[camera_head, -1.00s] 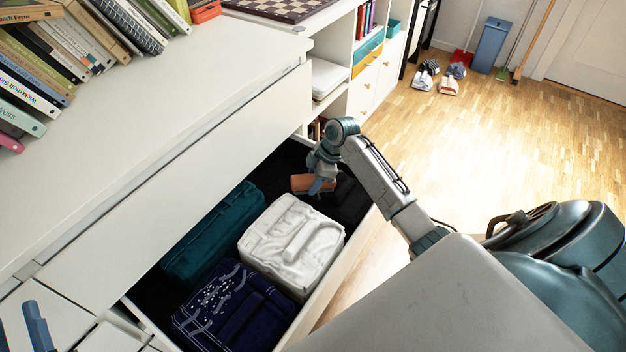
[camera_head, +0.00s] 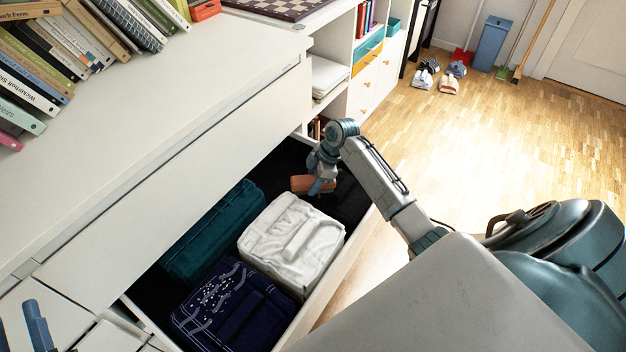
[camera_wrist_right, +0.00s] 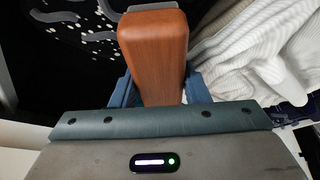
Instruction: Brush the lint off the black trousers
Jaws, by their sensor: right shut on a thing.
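My right gripper (camera_head: 322,182) is shut on a brush with an orange-brown wooden handle (camera_head: 301,184) at the far end of the open drawer. In the right wrist view the handle (camera_wrist_right: 153,55) stands between the blue fingers (camera_wrist_right: 158,92), and a grey edge shows at its far end. Black cloth, the black trousers (camera_wrist_right: 62,62), lies beneath, with white specks and grey curved strands on it. In the head view the trousers (camera_head: 352,200) are partly hidden by the gripper and brush. Contact between brush and cloth is unclear. My left gripper (camera_head: 18,325) shows two separated blue fingers at the lower left.
The drawer (camera_head: 330,285) also holds a folded white garment (camera_head: 275,235), a teal one (camera_head: 208,235) and a navy one (camera_head: 225,312) with pale specks. The white cabinet top (camera_head: 150,100) carries books (camera_head: 50,60). The wooden floor (camera_head: 480,140) beyond is mostly clear.

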